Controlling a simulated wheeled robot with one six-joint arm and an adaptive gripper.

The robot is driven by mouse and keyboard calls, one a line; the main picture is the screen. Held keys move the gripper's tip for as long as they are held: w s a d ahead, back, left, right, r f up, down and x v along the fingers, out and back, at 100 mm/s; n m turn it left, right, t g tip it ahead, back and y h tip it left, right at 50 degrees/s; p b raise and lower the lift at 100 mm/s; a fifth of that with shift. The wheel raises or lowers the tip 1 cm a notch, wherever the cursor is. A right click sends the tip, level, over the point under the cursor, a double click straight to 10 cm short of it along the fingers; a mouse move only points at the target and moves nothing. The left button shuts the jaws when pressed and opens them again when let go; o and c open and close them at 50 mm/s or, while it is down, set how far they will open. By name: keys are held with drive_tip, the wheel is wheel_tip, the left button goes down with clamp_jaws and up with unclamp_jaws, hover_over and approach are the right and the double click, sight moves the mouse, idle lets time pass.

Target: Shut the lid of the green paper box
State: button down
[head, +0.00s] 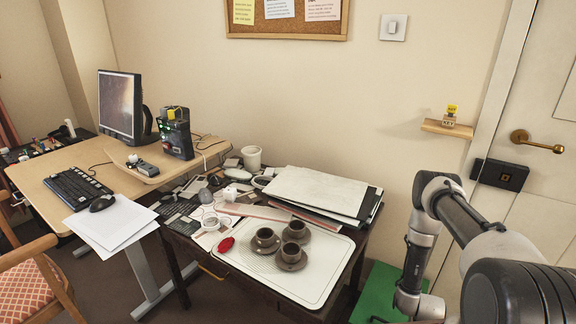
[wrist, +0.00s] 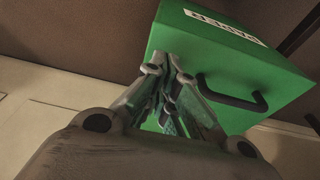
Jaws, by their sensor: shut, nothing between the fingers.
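The green paper box (wrist: 205,50) fills the upper middle of the wrist view, with a white label of dark letters (wrist: 226,27) and a black handle (wrist: 232,95). In the head view part of the green box (head: 378,290) shows low down, right of the dark desk, partly behind my arm. My gripper (wrist: 163,82) is shut and empty, its fingertips in front of the box's green surface. I cannot tell whether they touch it. How far the lid stands open is not clear from these views. My gripper is cut off in the head view.
The dark desk (head: 210,262) beside the box carries a white tray (head: 322,277) with brown cups and a stack of boards (head: 318,190). A door with a brass handle (head: 537,141) is at the right. A small wall shelf (head: 447,129) is above. Brown floor shows around the box.

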wheel_tip(320, 180, up, 7)
idle(0.6)
